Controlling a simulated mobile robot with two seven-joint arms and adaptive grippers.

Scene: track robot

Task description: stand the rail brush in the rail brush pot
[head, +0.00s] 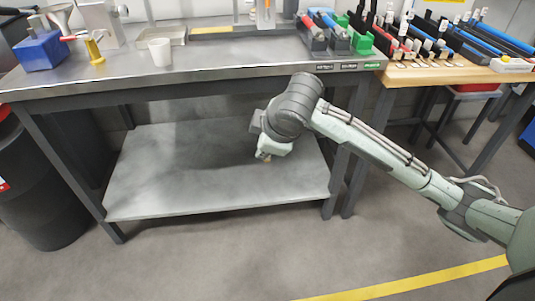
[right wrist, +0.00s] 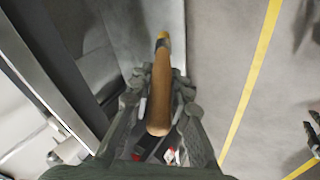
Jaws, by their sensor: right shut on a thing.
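My right gripper (right wrist: 160,88) is shut on the rail brush, whose wooden handle (right wrist: 160,105) lies between its fingers in the right wrist view. A white cup-shaped pot (head: 160,51), probably the rail brush pot, stands upright on the left part of the bench top. My left gripper is not in view.
The steel bench top (head: 215,68) has free room at its front, right of the pot. A yellow funnel-like item (head: 94,52) and a blue box (head: 41,51) stand left of the pot. Coloured tools (head: 335,35) stand right. The lower shelf (head: 170,190) looks empty.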

